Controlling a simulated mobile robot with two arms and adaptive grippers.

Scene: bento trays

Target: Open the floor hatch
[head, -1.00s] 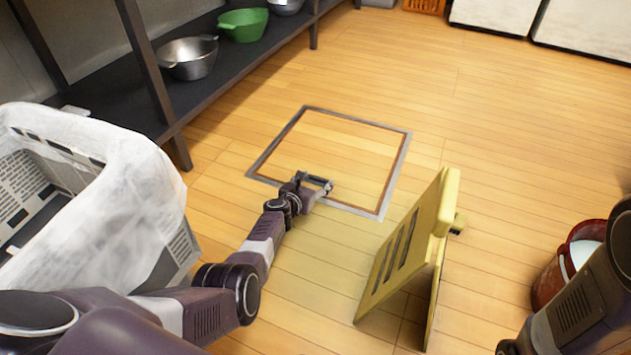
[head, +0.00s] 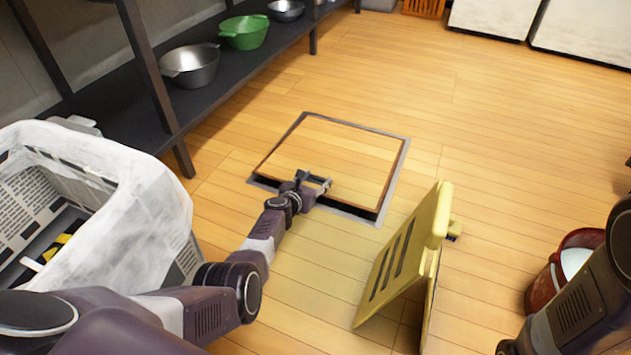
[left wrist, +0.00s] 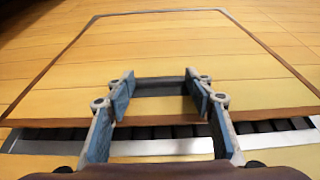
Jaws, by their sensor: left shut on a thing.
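The floor hatch (head: 335,150) is a square wooden panel in a grey metal frame (head: 402,160). Its near edge is raised, with a dark gap below it, and its far edge stays at the frame. My left gripper (head: 317,184) is at the near edge. In the left wrist view, my left gripper (left wrist: 160,92) is shut on the hatch's grey handle (left wrist: 158,80), and the opening shows dark below the panel (left wrist: 155,55). My right arm shows at the lower right, but its gripper is out of view.
A yellow folding floor sign (head: 395,270) stands right of my left arm. A red bucket (head: 545,285) with white contents is at the right. A lined basket (head: 150,190) is at the left, beside a dark shelf (head: 130,105) with bowls. The floor beyond the hatch is clear.

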